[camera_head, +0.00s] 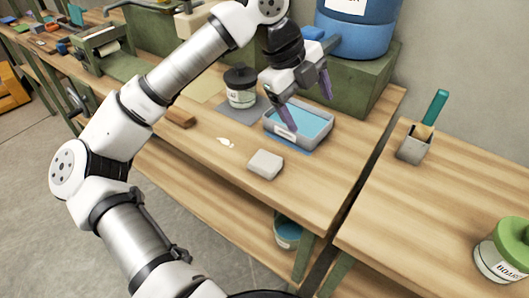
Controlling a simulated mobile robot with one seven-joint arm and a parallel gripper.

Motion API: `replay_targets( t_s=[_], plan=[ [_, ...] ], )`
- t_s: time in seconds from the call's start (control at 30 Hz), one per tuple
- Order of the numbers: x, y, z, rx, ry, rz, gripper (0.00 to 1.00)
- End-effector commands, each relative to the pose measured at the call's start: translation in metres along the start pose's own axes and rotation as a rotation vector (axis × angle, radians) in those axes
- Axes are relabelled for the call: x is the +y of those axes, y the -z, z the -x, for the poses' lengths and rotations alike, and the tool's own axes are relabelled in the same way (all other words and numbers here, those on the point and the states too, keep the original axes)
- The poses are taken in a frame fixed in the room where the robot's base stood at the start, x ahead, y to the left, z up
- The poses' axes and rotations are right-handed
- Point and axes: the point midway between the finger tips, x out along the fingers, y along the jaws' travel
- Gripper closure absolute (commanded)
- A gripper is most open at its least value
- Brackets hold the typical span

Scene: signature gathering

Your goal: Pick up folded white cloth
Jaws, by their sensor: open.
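A small whitish-grey block-like bundle (265,164), which looks like the folded white cloth, lies on the wooden bench top near its front edge. My gripper (308,112) is open above the grey tray, up and to the right of the cloth, and apart from it. Its two purple-grey fingers point down, one over the tray's left part and one near its back right. Nothing shows between the fingers. Whether the fingers touch the tray cannot be told.
The grey tray (322,139) has a blue inside. A black-lidded jar (241,87) stands left of it, a blue barrel (357,30) behind. A small white item (226,142) lies left of the cloth. A grey holder (413,146) stands on the right bench.

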Motion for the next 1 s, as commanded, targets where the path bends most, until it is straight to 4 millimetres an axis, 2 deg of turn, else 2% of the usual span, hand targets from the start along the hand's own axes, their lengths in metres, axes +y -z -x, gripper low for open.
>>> replay_targets(
  t_s=[0.03,0.1,0.23,0.37,0.7,1.0],
  plan=[
    [0.015,-0.024,-0.005,-0.083,-0.098,0.104,0.20],
    [0.035,-0.049,-0.007,-0.179,-0.203,0.228,0.20],
    [0.056,-0.073,-0.007,-0.281,-0.301,0.353,0.20],
    [0.065,-0.080,-0.018,-0.298,-0.321,0.380,0.20],
    [0.086,-0.092,-0.074,-0.294,-0.317,0.375,0.20],
    [0.095,-0.097,-0.093,-0.292,-0.316,0.374,0.20]
  ],
)
